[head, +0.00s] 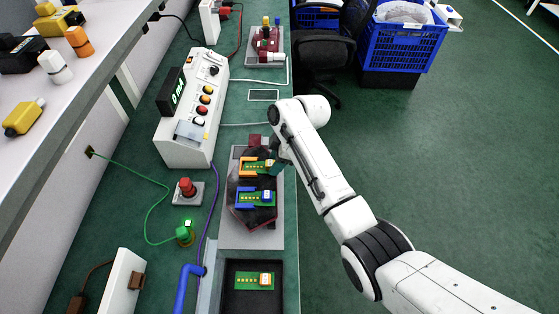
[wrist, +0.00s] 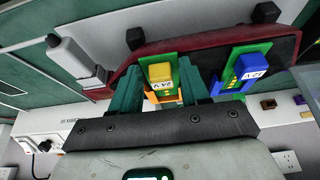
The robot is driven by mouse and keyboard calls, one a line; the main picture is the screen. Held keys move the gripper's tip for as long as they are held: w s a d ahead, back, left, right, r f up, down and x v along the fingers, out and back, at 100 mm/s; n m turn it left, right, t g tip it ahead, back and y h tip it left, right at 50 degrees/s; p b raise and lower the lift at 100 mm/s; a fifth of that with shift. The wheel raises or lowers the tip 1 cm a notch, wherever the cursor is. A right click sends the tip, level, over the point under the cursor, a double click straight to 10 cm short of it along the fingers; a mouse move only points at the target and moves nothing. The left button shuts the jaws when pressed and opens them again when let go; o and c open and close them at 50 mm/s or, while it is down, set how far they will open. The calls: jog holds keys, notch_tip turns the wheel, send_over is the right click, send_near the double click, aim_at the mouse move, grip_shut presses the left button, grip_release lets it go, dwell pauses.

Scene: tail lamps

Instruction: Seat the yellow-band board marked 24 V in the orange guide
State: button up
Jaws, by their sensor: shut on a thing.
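The yellow-band board (wrist: 161,73) is green with a yellow block, whose label reads as 24 V in the wrist view. My gripper (wrist: 162,82) is shut on it, with one teal finger on each side. The orange guide (wrist: 150,98) shows partly behind the board, and in the head view the guide (head: 241,167) has the green board (head: 256,167) at it. I cannot tell whether the board is fully down in the guide. My gripper (head: 274,167) is at the right end of that board in the head view.
A blue-block board (wrist: 256,66), marked 12 V, sits in the blue guide (head: 240,198) beside the orange one. Both guides are on the dark red-edged lamp (head: 265,217). A black tray (head: 231,300) holds another green board (head: 245,281). A control box (head: 188,140) stands left.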

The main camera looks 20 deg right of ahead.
jog(key=shift+a, duration=0.3)
jog(key=o, duration=1.1)
jog(key=shift+w, duration=0.1)
jog(key=shift+o, duration=0.2)
jog(key=v, duration=1)
jog(key=shift+d+r+b, duration=0.2)
jog(key=shift+r+b, duration=0.15)
